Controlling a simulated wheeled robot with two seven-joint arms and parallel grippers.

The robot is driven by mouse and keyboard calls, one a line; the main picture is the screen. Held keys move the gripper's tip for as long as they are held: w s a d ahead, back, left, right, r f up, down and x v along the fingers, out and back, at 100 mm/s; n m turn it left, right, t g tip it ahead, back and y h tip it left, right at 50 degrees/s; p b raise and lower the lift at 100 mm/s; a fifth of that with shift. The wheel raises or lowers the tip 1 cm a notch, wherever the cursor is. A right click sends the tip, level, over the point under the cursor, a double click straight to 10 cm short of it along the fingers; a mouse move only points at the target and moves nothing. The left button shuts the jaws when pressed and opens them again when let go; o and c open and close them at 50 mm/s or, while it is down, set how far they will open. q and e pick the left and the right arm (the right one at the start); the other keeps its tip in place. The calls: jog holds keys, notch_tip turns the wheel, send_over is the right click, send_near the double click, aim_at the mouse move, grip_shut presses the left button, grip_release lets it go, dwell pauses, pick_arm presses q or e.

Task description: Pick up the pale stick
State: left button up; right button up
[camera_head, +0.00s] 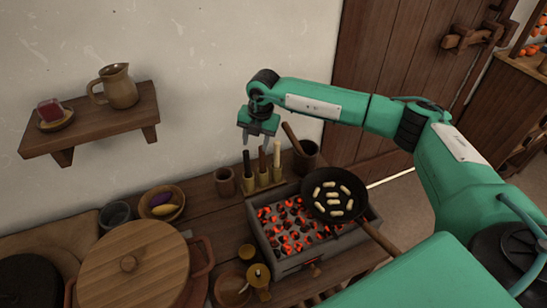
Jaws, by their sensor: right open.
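The pale stick (277,157) stands upright in the right-hand socket of a small yellowish holder (263,182) at the back of the wooden counter. A brown stick (262,160) and a dark stick (247,160) stand in the holder to its left. My right gripper (257,144) hangs with its fingers pointing down, open and empty. In the picture it is just above the brown and dark sticks, up and to the left of the pale stick. Its exact distance from them is hard to tell. My left gripper does not show.
A brazier of glowing coals (276,221) stands in front of the holder. A black pan (349,207) with several pale pieces lies over it. A cup (225,181) stands left of the holder, and a mortar with pestle (307,153) right. A shelf (88,128) juts from the wall.

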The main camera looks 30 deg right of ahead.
aim_at(276, 143)
jog(key=w+d+r+m+h, duration=0.1)
jog(key=w+d+r+h, duration=0.15)
jog(key=d, duration=0.45)
jog(key=f, duration=0.5)
jog(key=f+p, duration=0.1)
jog(key=f, duration=0.2)
jog(key=shift+d, duration=0.35)
jog(key=shift+d+f+p, duration=0.1)
jog(key=shift+f+p, duration=0.2)
jog(key=shift+f, duration=0.25)
jog(key=f, duration=0.1)
jog(key=f+p, duration=0.1)
jog(key=f, duration=0.1)
jog(key=shift+d+f, duration=0.2)
jog(key=shift+f, duration=0.1)
jog(key=shift+w+f, duration=0.1)
jog(key=shift+f, duration=0.4)
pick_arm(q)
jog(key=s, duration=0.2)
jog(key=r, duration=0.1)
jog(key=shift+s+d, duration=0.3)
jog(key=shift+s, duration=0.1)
pick_arm(e)
grip_shut()
